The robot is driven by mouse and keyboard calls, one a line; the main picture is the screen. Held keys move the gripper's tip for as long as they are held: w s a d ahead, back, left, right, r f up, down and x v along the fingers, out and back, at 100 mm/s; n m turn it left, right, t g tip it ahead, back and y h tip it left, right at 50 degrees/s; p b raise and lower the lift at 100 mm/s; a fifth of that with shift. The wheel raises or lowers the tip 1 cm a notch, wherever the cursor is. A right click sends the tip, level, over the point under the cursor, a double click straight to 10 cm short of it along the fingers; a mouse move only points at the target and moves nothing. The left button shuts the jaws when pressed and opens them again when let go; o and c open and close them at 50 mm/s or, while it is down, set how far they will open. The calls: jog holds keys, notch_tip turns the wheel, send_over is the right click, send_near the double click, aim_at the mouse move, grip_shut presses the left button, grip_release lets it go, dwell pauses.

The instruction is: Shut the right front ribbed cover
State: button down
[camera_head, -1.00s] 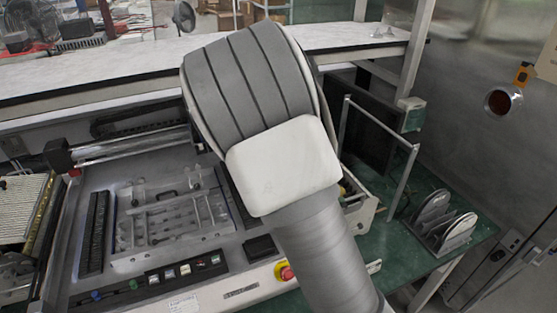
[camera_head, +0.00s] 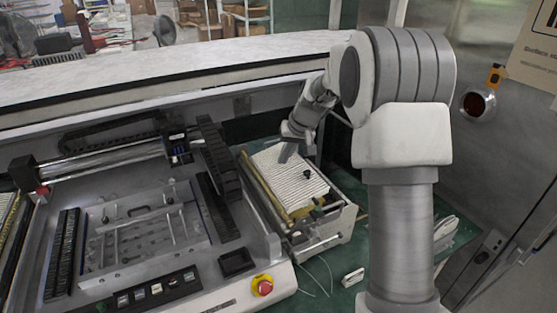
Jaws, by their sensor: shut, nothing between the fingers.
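The right front ribbed cover (camera_head: 290,178) is a white ribbed panel on the box unit at the right side of the machine. It lies about flat in its yellow-edged frame and looks shut, though a small gap cannot be ruled out. My gripper (camera_head: 284,154) is shut and empty, pointing down at the back part of the cover. Whether its tip touches the cover cannot be told. My arm stands to the right and hides part of the green table.
The machine bed with a clear fixture (camera_head: 145,228) lies to the left, with a red stop button (camera_head: 264,286) at its front. A white shelf (camera_head: 150,80) runs behind. A small white block (camera_head: 352,277) lies on the green table.

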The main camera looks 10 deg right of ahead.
aim_at(309, 173)
jog(key=d+f+y, duration=0.1)
jog(key=d+y, duration=0.1)
jog(key=w+d+f+m+y+b, duration=0.1)
jog(key=d+f+y, duration=0.1)
jog(key=d, duration=0.1)
jog(key=w+d+f+g+y, duration=0.1)
jog(key=d+y, duration=0.1)
jog(key=d, duration=0.1)
jog(key=shift+f+y, duration=0.3)
jog(key=shift+f, duration=0.05)
jog(key=shift+w+d+f+m+b, duration=0.15)
jog(key=shift+d+f+m+b, duration=0.05)
jog(key=shift+m+b, duration=0.15)
jog(key=shift+d+f, duration=0.5)
jog(key=shift+f, duration=0.1)
jog(key=shift+f, duration=0.1)
